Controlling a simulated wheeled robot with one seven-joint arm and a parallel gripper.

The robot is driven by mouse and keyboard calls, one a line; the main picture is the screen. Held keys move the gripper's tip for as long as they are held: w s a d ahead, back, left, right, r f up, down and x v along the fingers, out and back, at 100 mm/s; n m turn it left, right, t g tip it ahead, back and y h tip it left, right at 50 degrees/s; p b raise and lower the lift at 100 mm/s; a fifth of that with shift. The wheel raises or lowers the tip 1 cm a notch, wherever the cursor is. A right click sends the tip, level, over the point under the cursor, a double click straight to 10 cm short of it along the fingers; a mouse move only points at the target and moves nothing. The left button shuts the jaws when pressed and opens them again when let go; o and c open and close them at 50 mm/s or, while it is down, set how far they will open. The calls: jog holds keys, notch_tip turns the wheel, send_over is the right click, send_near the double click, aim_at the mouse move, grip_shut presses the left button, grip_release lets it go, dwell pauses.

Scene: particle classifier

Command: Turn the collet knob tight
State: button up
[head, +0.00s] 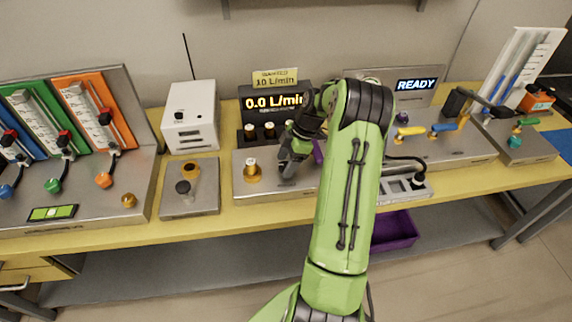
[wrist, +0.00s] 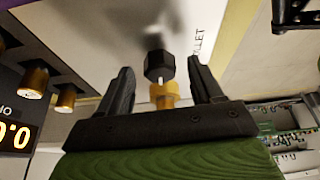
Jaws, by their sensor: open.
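The collet knob, a black faceted knob (wrist: 158,65), shows in the wrist view with a pale stem and a brass piece (wrist: 165,94) in line with it. Printed letters ending in "LLET" are on the pale plate beside it. My gripper (wrist: 160,72) is open, one finger on each side of the knob, with visible gaps and no clear contact. In the head view my gripper (head: 289,167) points down over the middle grey plate (head: 262,193). The knob cannot be made out there, behind my gripper and arm.
A brass fitting (head: 252,172) stands on the plate just left of my gripper. Behind are a display reading 0.0 L/min (head: 272,103) and several brass-capped fittings. A grey block with knobs (head: 190,200) lies left. A purple bin (head: 394,230) sits below the yellow bench.

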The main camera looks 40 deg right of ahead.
jog(key=shift+a+f, duration=0.1)
jog(key=shift+f, duration=0.15)
jog(key=c, duration=1.1)
